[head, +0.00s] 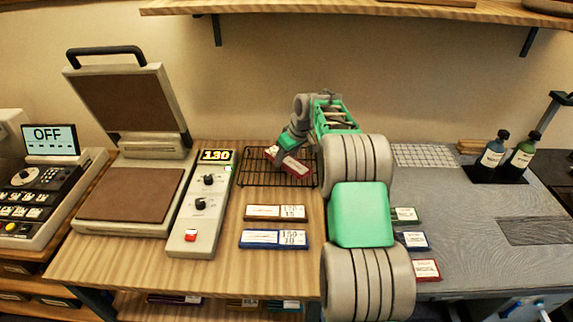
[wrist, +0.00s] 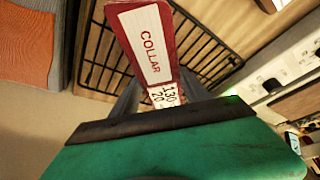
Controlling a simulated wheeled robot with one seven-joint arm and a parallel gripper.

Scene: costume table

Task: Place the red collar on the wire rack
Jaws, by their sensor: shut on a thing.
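The red collar (head: 293,164) is a flat red piece with a white label. In the wrist view the red collar (wrist: 148,42) reads "COLLAR" and "130 20". My gripper (head: 284,150) is shut on one end of it and holds it tilted over the wire rack. The jaws also show at the bottom of the wrist view (wrist: 160,108). The black wire rack (head: 256,180) lies on the wooden table, and its bars show behind the collar in the wrist view (wrist: 196,45). I cannot tell whether the collar touches the rack.
A brown-edged piece (head: 275,213) and a blue one (head: 274,239) lie in front of the rack. A control box (head: 190,225) and an open heat press (head: 130,195) stand left. Green (head: 404,215), navy (head: 412,240) and red (head: 426,269) pieces lie right of my arm.

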